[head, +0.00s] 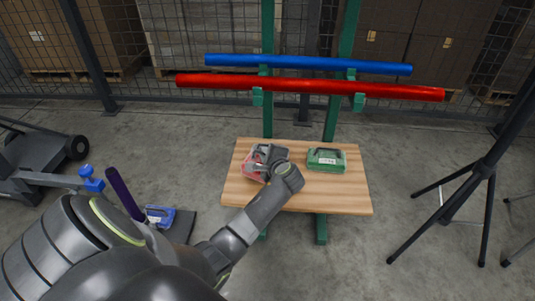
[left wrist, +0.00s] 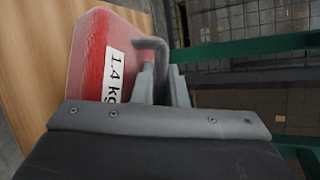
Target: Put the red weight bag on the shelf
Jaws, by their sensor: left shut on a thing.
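The red weight bag (head: 250,171) is at the left part of the wooden shelf (head: 340,197). In the left wrist view the bag (left wrist: 97,62) shows a white label reading 1.4 kg and a grey handle. My left gripper (head: 267,158) is shut on the bag's handle, and its fingers (left wrist: 160,82) show around the handle in the left wrist view. The gripper hides part of the bag in the head view. I cannot tell whether the bag's underside touches the shelf. My right gripper is not in view.
A green weight bag (head: 326,160) lies on the shelf to the right of the red one. A red bar (head: 310,86) and a blue bar (head: 308,64) rest on the green rack above. A black tripod (head: 480,170) stands at the right. A blue item (head: 160,215) lies on the floor at the left.

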